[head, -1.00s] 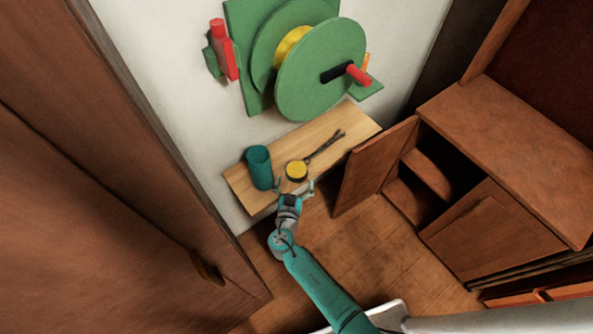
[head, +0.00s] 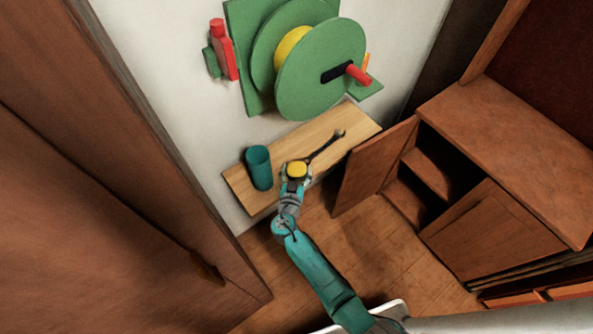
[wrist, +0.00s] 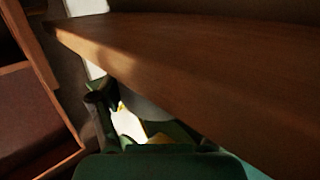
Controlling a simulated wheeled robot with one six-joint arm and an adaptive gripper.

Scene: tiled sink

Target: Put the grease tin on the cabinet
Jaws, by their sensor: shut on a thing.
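The grease tin, a small round tin with a yellow top (head: 297,168), is at the front edge of the light wooden shelf (head: 345,125). My gripper (head: 296,176) is shut on it from the front, with its fingers around the tin's sides. In the dim wrist view, part of a grey and yellow round thing, likely the tin (wrist: 145,106), shows between the fingers, mostly hidden. The brown wooden cabinet (head: 510,145) stands at the right with a bare flat top. Its left door (head: 372,170) is open.
A teal cup (head: 259,168) stands close to the left of the tin. A dark long-handled tool (head: 327,143) lies behind it. A green reel (head: 320,75) hangs on the wall above. The open door is close to the shelf's right.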

